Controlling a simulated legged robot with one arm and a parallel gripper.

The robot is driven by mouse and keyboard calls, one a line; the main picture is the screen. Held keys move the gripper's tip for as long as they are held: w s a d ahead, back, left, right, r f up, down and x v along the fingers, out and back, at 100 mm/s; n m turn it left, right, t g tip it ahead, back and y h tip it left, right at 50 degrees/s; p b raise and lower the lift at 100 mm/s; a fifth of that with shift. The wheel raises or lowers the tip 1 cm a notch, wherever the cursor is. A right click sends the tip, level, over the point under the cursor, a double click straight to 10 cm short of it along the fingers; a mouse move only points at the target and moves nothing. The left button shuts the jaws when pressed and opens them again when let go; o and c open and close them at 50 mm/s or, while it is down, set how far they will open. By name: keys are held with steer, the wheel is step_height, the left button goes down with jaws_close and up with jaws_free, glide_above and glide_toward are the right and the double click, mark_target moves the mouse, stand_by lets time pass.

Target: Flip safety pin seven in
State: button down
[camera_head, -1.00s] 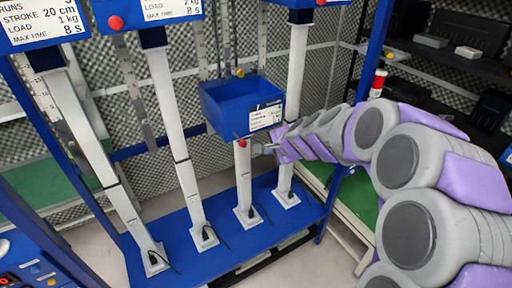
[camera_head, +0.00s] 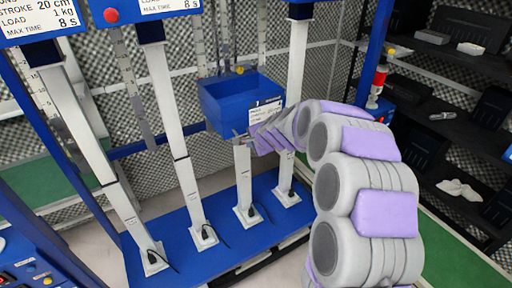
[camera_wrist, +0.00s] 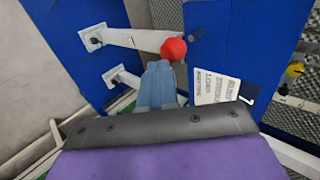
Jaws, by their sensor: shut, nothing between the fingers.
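A blue box (camera_head: 222,104) with a white label stands low on a short white column in the head view. In the wrist view a red ball knob (camera_wrist: 173,49) sits by the lower edge of the blue box wall (camera_wrist: 222,45), left of the label (camera_wrist: 215,86). My gripper (camera_wrist: 160,68) is shut and empty, its fingertips close below and left of the knob; I cannot tell whether they touch. In the head view my gripper (camera_head: 247,136) is at the box's lower front, and the knob is hidden there.
Taller white columns (camera_head: 178,130) with blue boxes above stand left and behind on a blue base plate (camera_head: 225,238). Another red knob (camera_head: 111,15) is at top left. Dark shelves (camera_head: 460,120) with small items stand right. A blue upright frame (camera_head: 375,45) rises behind my arm.

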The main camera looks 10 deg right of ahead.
mark_target(243, 137)
steer(key=shift+w+a+r+p, duration=0.1)
steer(key=shift+w+a+p, duration=0.25)
steer(key=shift+w, duration=0.25)
steer(key=shift+w+a+f+p, duration=0.1)
steer(key=shift+w+a+p, duration=0.2)
steer(key=shift+w+p, duration=0.25)
steer(key=shift+w+a+r+p, duration=0.1)
steer(key=shift+w+a+p, duration=0.25)
steer(key=shift+w, duration=0.3)
steer(key=shift+d, duration=0.1)
steer(key=shift+s, duration=0.2)
steer(key=s+f+v, duration=0.1)
steer(key=f+v, duration=0.1)
steer(key=v, duration=1)
steer(key=shift+s+d+r, duration=0.2)
steer(key=shift+s+d, duration=0.05)
steer(key=shift+s, duration=0.25)
